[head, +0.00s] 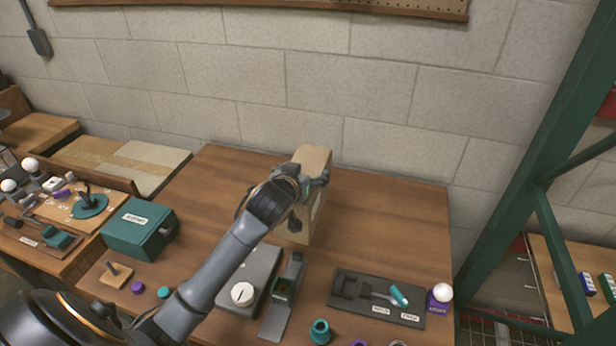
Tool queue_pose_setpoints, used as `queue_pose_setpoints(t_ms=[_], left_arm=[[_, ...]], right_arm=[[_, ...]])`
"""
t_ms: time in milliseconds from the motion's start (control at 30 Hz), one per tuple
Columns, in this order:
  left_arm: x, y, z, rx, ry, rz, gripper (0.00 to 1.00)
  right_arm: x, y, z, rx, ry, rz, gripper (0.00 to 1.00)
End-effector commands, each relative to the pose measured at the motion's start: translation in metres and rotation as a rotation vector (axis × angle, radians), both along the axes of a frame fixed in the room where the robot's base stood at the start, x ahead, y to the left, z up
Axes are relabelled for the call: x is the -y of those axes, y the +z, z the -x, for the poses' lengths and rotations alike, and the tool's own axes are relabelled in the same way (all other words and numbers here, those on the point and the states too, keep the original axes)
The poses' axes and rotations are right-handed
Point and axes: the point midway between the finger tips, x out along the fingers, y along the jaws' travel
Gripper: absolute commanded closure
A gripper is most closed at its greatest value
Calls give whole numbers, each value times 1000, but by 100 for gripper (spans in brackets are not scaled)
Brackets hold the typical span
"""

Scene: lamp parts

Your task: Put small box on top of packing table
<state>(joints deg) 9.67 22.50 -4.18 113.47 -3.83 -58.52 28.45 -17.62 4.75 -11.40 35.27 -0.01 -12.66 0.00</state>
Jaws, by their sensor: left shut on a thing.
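A tan cardboard small box (316,160) is at the back middle of the brown wooden table (395,230), near the wall. My left gripper (306,203) is shut on the box from the near side, one finger at its right edge and one lower down. My wrist hides part of the box's left and front faces. I cannot tell whether the box's bottom touches the table. No label names this table as the packing table. My right gripper is not in view.
A teal box (140,229) stands at the table's left. A grey device (247,283), a dark tool tray (376,298) and small teal and purple parts lie along the front. A green steel post (538,150) rises at right. The table's back right is clear.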

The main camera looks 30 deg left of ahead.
Motion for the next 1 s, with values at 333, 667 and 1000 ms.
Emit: queue_pose_setpoints(t_ms=[333,667,1000], left_arm=[[-27,-40,-30,13,0,-2,79],[-35,-57,-39,11,-1,-2,79],[-34,-83,-39,15,-3,-1,79]], right_arm=[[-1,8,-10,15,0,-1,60],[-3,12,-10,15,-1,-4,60],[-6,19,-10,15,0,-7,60]])
